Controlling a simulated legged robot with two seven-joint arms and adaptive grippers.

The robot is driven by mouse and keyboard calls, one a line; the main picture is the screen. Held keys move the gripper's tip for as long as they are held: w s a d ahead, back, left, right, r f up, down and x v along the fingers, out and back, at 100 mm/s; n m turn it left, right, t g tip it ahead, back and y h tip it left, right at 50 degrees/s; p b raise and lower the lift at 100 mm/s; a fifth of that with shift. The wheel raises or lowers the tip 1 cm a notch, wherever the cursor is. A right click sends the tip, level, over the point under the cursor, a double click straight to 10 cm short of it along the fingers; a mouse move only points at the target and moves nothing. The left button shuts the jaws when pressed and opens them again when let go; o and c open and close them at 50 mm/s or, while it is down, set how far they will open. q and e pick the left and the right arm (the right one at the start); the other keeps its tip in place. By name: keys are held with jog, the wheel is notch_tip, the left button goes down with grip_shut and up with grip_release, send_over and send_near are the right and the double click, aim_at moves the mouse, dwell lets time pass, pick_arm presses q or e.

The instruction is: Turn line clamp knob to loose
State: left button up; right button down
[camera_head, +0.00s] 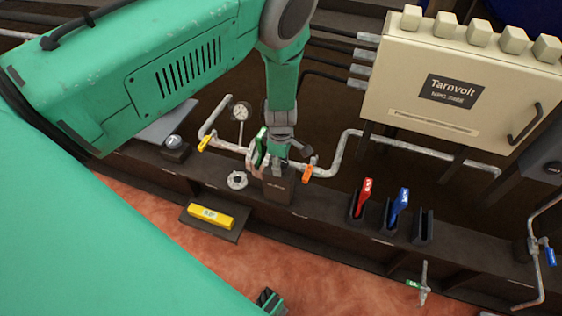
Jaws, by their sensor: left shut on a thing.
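My left gripper (272,162) reaches down from above onto the top of a dark labelled block (278,190) on the dark beam. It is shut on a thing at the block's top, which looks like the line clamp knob. The fingers hide most of it, so I cannot tell how it is turned. The label on the block is too small to read. A green piece with a white patch (262,146) shows beside the fingers.
Grey pipes with a yellow-handled valve (205,144), an orange handle (308,173) and a gauge (240,111) run close around the gripper. A red handle (366,192) and a blue handle (401,201) stand to the right. A cream Tarnvolt cabinet (485,95) stands behind.

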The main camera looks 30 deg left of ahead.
pick_arm(q)
jog(key=shift+w+r+n, duration=0.1)
jog(key=shift+w+n, duration=0.05)
jog(key=shift+n, duration=0.65)
jog(key=shift+w+n, duration=0.1)
jog(key=shift+n, duration=0.7)
jog(key=o, duration=1.1)
jog(key=shift+o, duration=0.2)
jog(key=shift+s, duration=0.1)
jog(key=shift+r, duration=0.4)
notch_tip(320, 180, up, 11)
